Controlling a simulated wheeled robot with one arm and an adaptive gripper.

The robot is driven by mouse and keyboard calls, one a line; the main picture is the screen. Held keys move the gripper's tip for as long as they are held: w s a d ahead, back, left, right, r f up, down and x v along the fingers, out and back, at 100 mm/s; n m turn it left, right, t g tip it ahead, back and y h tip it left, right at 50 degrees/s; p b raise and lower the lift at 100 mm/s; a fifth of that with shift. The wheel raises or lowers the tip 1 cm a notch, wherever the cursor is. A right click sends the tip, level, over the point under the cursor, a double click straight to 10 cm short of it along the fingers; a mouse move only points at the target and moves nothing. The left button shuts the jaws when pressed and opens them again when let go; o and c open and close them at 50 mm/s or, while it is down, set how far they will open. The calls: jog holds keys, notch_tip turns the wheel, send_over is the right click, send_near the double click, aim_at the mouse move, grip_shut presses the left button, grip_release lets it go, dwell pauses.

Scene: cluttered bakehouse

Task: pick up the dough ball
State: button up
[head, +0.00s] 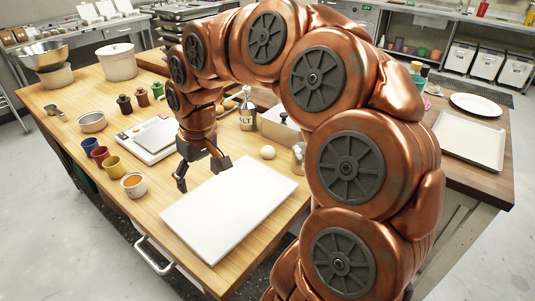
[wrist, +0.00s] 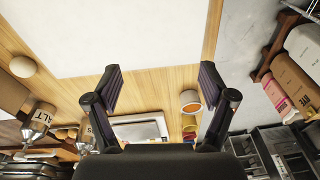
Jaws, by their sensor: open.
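The dough ball (head: 267,152) is a small, cream-coloured round lump on the wooden table, just beyond the far edge of the white board. It also shows in the wrist view (wrist: 23,66), at the left edge and outside the space between the fingers. My gripper (head: 203,172) is open and empty, pointing down over the table near the white board's left corner. In the wrist view my gripper (wrist: 160,88) has its two dark fingers spread wide with nothing between them. The dough ball is to the right of the gripper in the head view, apart from it.
The white board (head: 230,208) covers the table's near part. A scale (head: 155,138), coloured mugs (head: 101,156) and an orange-filled cup (head: 133,184) stand left of the gripper. A labelled bottle (head: 247,112), a grey box (head: 280,126) and a metal shaker (head: 299,156) stand near the ball.

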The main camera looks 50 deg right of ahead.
jog(key=w+d+f+m+t, duration=0.1)
jog(key=w+d, duration=0.2)
jog(key=d, duration=0.3)
jog(key=w+d+m, duration=0.1)
jog(key=w+d, duration=0.3)
jog(key=d, duration=0.3)
jog(key=m+h+b, duration=0.1)
jog(key=m+h, duration=0.1)
jog(key=m, duration=0.2)
send_near(268, 152)
jog(key=shift+w+d, duration=0.1)
jog(key=shift+d+f, duration=0.2)
jog(key=shift+f, duration=0.05)
jog(key=shift+a+p+x, duration=0.15)
jog(key=shift+p+x, duration=0.5)
jog(key=shift+x, duration=1.2)
jog(key=shift+a+p+x, duration=0.1)
jog(key=shift+p+x, duration=0.5)
jog(key=shift+x, duration=1.2)
jog(key=shift+c, duration=0.2)
jog(key=c, duration=0.9)
